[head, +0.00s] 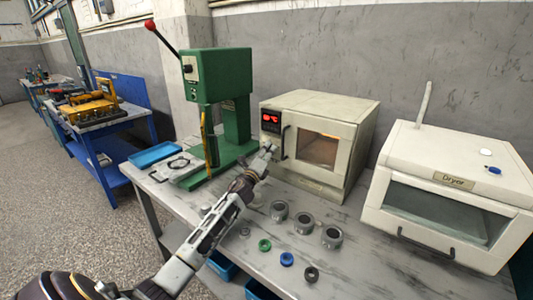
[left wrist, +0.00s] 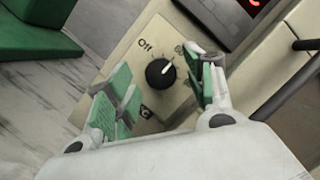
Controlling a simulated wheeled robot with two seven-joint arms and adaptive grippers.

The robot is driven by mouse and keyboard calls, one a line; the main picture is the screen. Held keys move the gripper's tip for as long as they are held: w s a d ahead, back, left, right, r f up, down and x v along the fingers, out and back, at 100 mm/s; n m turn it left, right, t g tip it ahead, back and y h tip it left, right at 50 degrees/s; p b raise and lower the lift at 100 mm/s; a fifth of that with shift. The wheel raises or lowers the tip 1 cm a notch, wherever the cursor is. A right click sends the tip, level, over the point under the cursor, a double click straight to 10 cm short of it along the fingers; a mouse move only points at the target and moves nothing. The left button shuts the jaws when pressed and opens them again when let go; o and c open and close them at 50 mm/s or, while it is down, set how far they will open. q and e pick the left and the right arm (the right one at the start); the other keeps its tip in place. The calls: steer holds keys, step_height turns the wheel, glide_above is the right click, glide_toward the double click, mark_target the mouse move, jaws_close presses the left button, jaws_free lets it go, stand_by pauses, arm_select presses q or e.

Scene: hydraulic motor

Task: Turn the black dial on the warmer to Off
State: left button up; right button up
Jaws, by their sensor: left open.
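The warmer (head: 345,118) is a cream box with a lit window and a red display (head: 271,121) on its front. My left gripper (head: 266,156) is at the lower left of its front, and the dial is hidden or too small to tell in the head view. In the left wrist view the round black dial (left wrist: 160,73) sits on a beige panel (left wrist: 126,66). Its white mark points to the upper right, while the "Off" label (left wrist: 146,46) is to the upper left. My left gripper (left wrist: 160,100) is open, with green-padded fingers on either side of the dial. My right gripper is not in view.
A green press (head: 222,95) with a red-knobbed lever stands left of the warmer. A white dryer (head: 450,185) stands to the right. Several grey metal cups (head: 304,223) and small coloured rings (head: 287,259) lie on the table in front. A dark door handle (head: 285,142) is close to my left gripper.

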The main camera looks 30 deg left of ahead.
arm_select(q)
steer(key=shift+w, duration=0.25)
steer(key=shift+c, duration=0.4)
steer(key=c, duration=0.9)
steer(key=shift+c, duration=0.2)
